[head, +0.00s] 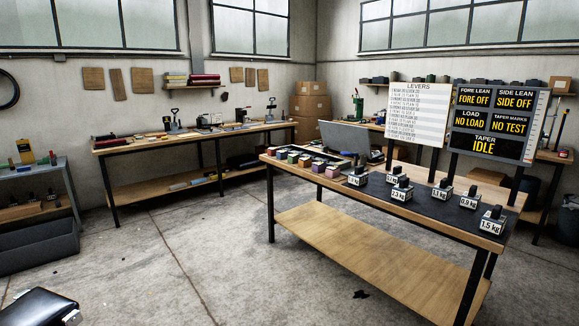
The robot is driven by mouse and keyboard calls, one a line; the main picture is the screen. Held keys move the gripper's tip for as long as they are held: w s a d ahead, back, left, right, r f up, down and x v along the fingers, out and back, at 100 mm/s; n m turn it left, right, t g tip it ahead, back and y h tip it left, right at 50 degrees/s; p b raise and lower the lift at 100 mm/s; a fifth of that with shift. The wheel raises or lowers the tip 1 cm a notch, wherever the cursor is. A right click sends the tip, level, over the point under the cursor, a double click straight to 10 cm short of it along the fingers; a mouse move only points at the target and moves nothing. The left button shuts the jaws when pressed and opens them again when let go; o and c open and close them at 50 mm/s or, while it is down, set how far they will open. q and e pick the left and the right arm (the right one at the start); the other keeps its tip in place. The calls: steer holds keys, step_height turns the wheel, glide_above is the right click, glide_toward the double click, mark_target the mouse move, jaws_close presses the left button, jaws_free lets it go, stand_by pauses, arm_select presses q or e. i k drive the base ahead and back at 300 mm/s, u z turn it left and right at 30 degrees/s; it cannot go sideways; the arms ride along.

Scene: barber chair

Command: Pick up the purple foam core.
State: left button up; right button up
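A row of several small coloured blocks sits on the left end of the wooden workbench (400,200) in the head view. A purple block (318,166), which looks like the purple foam core, is near the right end of this row. A pinkish block (332,171) is beside it on the right. The blocks are small in the picture and their exact shades are hard to tell. Neither my left nor my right gripper is in view.
Black-handled weights (491,221) stand on the bench's dark mat, right of the blocks. A levers board (417,115) and status display (495,123) rise behind. A black padded thing (40,308) is at lower left. The floor (200,250) before the bench is mostly clear.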

mark_target(317, 168)
steer(key=u, duration=0.55)
steer(key=i, duration=2.55)
steer(key=z, duration=1.45)
steer(key=i, duration=0.75)
steer(key=z, duration=0.8)
